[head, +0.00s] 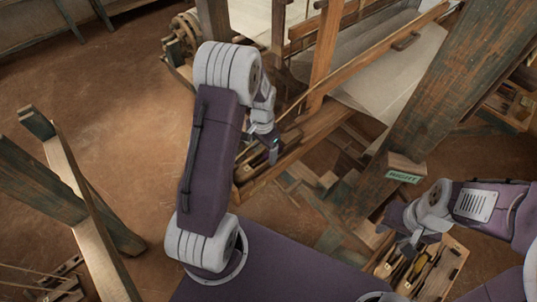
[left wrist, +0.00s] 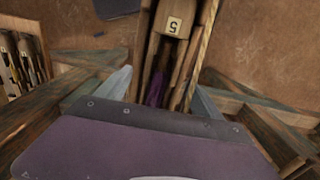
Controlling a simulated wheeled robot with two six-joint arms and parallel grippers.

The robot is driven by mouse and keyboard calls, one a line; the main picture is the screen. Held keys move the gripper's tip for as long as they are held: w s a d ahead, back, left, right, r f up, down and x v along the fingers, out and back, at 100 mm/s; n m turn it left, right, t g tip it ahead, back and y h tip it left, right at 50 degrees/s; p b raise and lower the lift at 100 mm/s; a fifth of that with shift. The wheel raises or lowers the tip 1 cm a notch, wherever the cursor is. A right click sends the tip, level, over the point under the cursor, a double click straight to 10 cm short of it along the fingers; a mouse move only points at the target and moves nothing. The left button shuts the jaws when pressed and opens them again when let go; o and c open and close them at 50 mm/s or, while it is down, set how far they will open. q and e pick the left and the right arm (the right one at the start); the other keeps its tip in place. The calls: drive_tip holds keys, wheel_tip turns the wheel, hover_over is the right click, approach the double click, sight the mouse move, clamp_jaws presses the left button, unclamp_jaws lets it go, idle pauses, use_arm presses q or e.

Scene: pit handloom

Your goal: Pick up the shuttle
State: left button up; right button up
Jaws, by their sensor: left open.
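My left gripper (head: 273,153) hangs over the left end of the loom's wooden trough (head: 316,126). In the left wrist view its two grey fingers (left wrist: 160,92) are apart, with nothing seen held. Between and beyond them are long wooden pieces, a purple strip (left wrist: 155,88) and a wooden block with a "5" label (left wrist: 174,25). I cannot tell for certain which of these is the shuttle, as my wrist housing hides the near part. My right gripper (head: 411,243) is above a tool tray at the lower right; its finger gap is unclear.
The tool tray (head: 447,262) holds several slim tools. A thick slanting post (head: 445,90) and a block marked "RIGHT" (head: 404,169) stand between the arms. Pale cloth (head: 410,75) lies on the loom behind. Timber beams (head: 75,185) stand at left, with bare earth floor between.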

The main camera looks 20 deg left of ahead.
sight(264, 156)
use_arm(q)
drive_tip(key=f, duration=0.2)
drive_tip(key=shift+w+a+f, duration=0.15)
drive_tip(key=shift+w+f, duration=0.2)
drive_tip(key=shift+f, duration=0.05)
drive_tip(key=shift+s+f, duration=0.1)
drive_tip(key=shift+f, duration=0.05)
drive_tip(key=shift+s+r, duration=0.2)
drive_tip(key=shift+s, duration=0.2)
drive_tip(key=shift+c, duration=0.3)
drive_tip(key=shift+d, duration=0.2)
drive_tip(key=c, duration=0.5)
drive_tip(key=shift+w+a, duration=0.1)
clamp_jaws()
